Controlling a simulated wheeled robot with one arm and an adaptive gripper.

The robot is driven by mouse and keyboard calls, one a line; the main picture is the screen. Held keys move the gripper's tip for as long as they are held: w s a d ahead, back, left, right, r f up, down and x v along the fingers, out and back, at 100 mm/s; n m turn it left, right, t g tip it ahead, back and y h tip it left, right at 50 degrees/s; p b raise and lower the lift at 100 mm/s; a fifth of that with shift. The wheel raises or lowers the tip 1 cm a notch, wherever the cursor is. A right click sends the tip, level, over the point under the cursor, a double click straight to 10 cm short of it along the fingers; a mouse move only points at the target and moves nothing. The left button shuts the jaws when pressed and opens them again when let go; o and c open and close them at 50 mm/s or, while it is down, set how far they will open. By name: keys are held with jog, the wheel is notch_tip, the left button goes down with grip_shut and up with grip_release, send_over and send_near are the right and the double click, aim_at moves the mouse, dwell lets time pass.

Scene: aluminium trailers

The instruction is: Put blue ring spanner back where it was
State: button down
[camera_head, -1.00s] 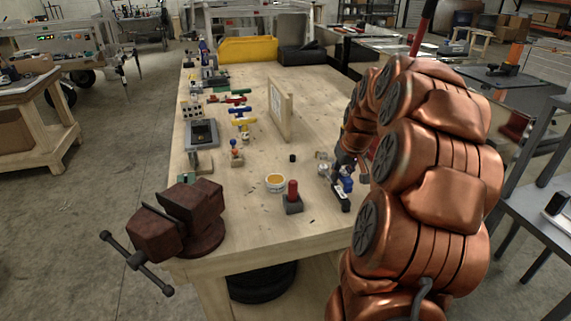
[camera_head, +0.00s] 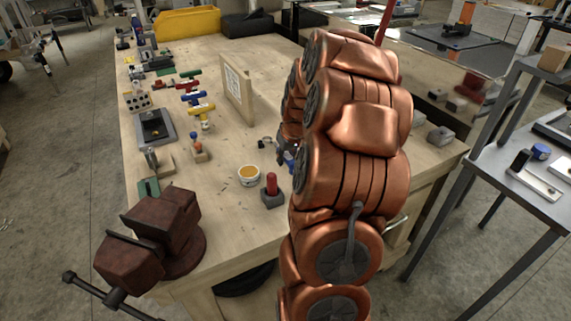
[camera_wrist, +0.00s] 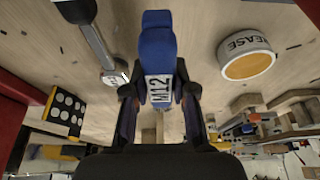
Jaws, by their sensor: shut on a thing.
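In the wrist view my gripper (camera_wrist: 160,92) is shut on a blue piece marked M12, which I take to be the blue ring spanner (camera_wrist: 156,45). The blue body extends away from the jaws, over the wooden bench top. No ring end can be made out. In the head view my copper arm hides most of the gripper. A small patch of blue (camera_head: 289,159) shows at the arm's left edge, close over the bench. I cannot tell whether the spanner touches the wood.
The wooden bench (camera_head: 215,220) carries a grease tub (camera_head: 249,175), a red-topped block (camera_head: 271,190), an upright board (camera_head: 237,92), T-handled tools (camera_head: 192,97) and a rusty vise (camera_head: 165,235). A silver tool (camera_wrist: 98,40) lies left of the spanner in the wrist view. A grey side table (camera_head: 515,190) stands right.

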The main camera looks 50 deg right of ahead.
aim_at(286, 174)
jog(key=shift+f+p, duration=0.5)
jog(key=shift+f, duration=1.5)
jog(key=c, duration=0.9)
grip_release()
jog(key=shift+c, duration=0.2)
